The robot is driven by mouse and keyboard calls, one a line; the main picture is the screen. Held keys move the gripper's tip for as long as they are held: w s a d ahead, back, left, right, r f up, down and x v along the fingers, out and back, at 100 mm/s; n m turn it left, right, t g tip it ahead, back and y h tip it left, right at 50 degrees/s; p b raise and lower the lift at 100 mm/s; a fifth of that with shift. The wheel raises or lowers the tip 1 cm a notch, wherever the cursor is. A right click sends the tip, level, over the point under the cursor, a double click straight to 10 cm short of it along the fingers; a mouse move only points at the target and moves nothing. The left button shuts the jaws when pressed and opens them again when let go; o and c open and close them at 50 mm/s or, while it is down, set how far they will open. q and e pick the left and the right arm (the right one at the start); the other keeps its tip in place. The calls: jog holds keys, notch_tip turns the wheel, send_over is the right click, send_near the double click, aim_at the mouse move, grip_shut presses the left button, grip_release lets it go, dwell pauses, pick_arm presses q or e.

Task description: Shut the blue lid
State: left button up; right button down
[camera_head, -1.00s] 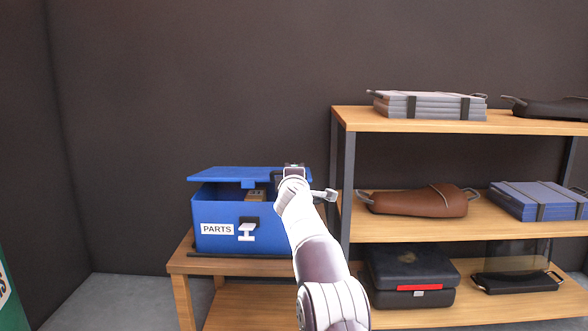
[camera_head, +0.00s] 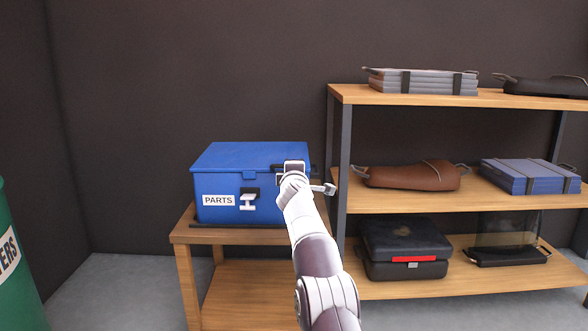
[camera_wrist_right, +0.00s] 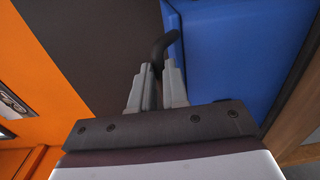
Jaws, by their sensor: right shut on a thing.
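The blue lid (camera_head: 250,154) lies level on the blue parts box (camera_head: 273,209) in the head view, with no gap that I can see along the front. The box has a white "PARTS" label (camera_head: 218,200) and a pale latch (camera_head: 247,202) on its front. My right gripper (camera_head: 294,167) is at the lid's front right corner and hides part of it. In the right wrist view my right gripper (camera_wrist_right: 157,76) is shut on a black curved handle (camera_wrist_right: 162,45) beside the blue surface (camera_wrist_right: 225,50). My left gripper is out of view.
The box stands on a low wooden table (camera_head: 185,235). A shelf unit (camera_head: 345,170) with bags and cases stands close on the right. A green drum (camera_head: 15,270) is at the far left. A dark wall is behind.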

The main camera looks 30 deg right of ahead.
jog(key=c, duration=1.1)
grip_release()
jog(key=f, duration=0.3)
jog(key=shift+w+d, duration=0.1)
jog(key=shift+w, duration=0.1)
jog(key=b+v, duration=0.2)
jog(key=v, duration=0.2)
jog(key=r+b+v, duration=0.1)
jog(key=b+v, duration=0.2)
jog(key=v, duration=0.1)
jog(key=b+v, duration=0.2)
jog(key=v, duration=0.3)
jog(key=shift+r, duration=0.25)
